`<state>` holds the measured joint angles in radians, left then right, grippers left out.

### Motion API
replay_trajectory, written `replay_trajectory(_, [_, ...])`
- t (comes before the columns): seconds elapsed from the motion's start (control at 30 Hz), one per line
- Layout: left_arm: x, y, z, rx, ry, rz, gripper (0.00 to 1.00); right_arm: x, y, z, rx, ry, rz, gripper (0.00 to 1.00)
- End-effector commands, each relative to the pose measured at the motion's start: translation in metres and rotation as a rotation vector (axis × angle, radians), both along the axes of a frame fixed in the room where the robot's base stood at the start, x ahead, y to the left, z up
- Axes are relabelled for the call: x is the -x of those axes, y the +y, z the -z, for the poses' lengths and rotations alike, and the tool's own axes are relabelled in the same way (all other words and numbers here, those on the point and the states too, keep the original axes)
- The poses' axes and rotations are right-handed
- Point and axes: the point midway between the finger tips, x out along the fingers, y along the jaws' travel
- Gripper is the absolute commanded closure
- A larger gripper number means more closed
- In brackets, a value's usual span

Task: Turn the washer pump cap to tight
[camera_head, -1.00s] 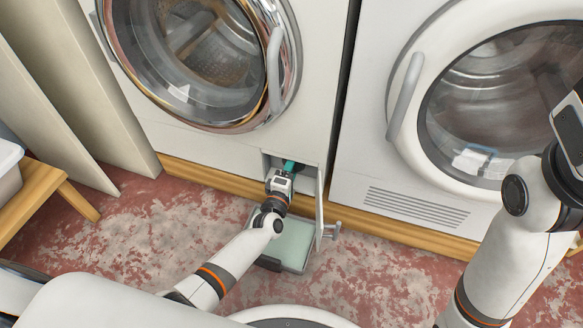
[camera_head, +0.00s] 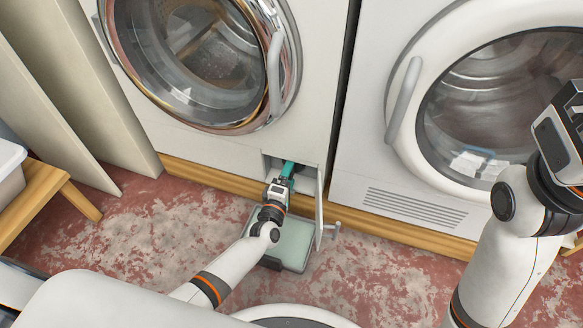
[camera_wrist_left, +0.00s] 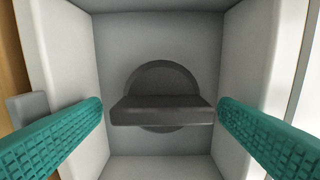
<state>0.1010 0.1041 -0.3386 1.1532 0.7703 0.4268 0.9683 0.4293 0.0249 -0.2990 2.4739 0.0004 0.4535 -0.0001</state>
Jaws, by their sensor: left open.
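The washer pump cap (camera_wrist_left: 160,98) is a dark grey disc with a wide raised grip bar across it. It sits at the back of a pale recess in the washer's lower front; the bar lies level in the left wrist view. My left gripper (camera_head: 288,168) is at the mouth of this recess, its teal fingers pointing in. In the left wrist view the open fingers (camera_wrist_left: 160,118) stand on either side of the cap, apart from it. In the head view the cap is hidden. My right arm shows at the right; its gripper (camera_head: 562,130) is partly cut off by the frame edge.
The recess's small door (camera_head: 320,208) hangs open at the right of my left gripper. A shallow grey-green tray (camera_head: 295,245) lies on the floor below the recess. The washer door (camera_head: 275,70) is above, and a second machine (camera_head: 410,205) stands to the right.

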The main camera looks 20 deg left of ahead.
Motion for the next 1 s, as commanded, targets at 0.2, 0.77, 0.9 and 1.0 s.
replay_trajectory(0.2, [0.037, 0.001, -0.003, -0.001, 0.003, 0.002, 0.16, -0.012, -0.001, 0.003, -0.002, 0.055, -0.003, 1.0])
replay_trajectory(0.77, [0.051, 0.001, 0.0, 0.0, 0.0, 0.001, 0.16, -0.015, -0.001, 0.008, -0.004, 0.073, -0.005, 1.0])
replay_trajectory(0.9, [0.051, 0.001, 0.0, 0.0, 0.0, 0.001, 0.16, -0.015, -0.001, 0.008, -0.004, 0.072, -0.005, 1.0])
replay_trajectory(1.0, [0.051, 0.001, 0.0, 0.0, 0.001, 0.001, 0.16, -0.014, -0.001, 0.008, -0.004, 0.07, -0.004, 1.0])
